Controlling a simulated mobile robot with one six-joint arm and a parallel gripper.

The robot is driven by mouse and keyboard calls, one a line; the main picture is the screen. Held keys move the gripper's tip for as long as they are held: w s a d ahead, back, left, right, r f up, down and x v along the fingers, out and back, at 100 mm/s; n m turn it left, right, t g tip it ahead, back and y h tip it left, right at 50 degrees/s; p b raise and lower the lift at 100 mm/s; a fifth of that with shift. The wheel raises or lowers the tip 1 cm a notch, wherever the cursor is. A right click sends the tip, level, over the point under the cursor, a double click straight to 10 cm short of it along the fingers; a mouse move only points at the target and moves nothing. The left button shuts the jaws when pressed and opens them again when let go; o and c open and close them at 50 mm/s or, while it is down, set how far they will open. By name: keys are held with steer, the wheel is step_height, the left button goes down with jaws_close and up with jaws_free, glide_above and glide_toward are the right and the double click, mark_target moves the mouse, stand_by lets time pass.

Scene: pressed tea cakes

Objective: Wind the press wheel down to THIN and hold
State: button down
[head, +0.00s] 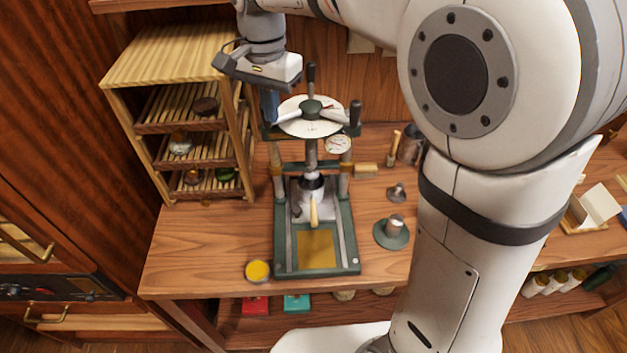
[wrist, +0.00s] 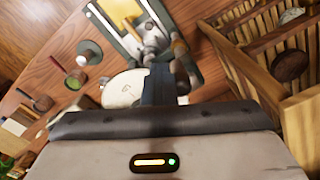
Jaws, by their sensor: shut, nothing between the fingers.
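The press (head: 317,262) stands on the wooden bench, with a dark green frame and a brass-coloured plate on its base. Its wheel (head: 311,106) is on top, with a green hub and spokes ending in dark upright handles, over a white dial disc (head: 296,128). The disc also shows in the wrist view (wrist: 120,90). Its markings are too small to read. My gripper (head: 269,112) is shut and empty, pointing down at the wheel's left side. In the wrist view the blue fingers (wrist: 160,75) overlap the disc's edge; I cannot tell whether they touch a wheel handle.
A wooden rack (head: 165,55) with several slatted shelves stands close on the left. A small round gauge (head: 338,144) is on the press's right post. A yellow-topped tin (head: 257,271) sits at the front left, and a green-based weight (head: 392,234) to the right.

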steer(key=shift+w+a, duration=0.15)
steer(key=shift+a, duration=0.05)
steer(key=shift+w+a+p, duration=0.45)
steer(key=shift+w+p, duration=0.15)
steer(key=shift+w, duration=0.15)
steer(key=shift+s, duration=0.1)
step_height(320, 180, up, 8)
steer(key=s+p, duration=0.1)
steer(key=p, duration=0.4)
steer(key=shift+s+d+f, duration=0.2)
steer(key=shift+s+f, duration=0.05)
steer(key=shift+s, duration=0.05)
stand_by(0.4)
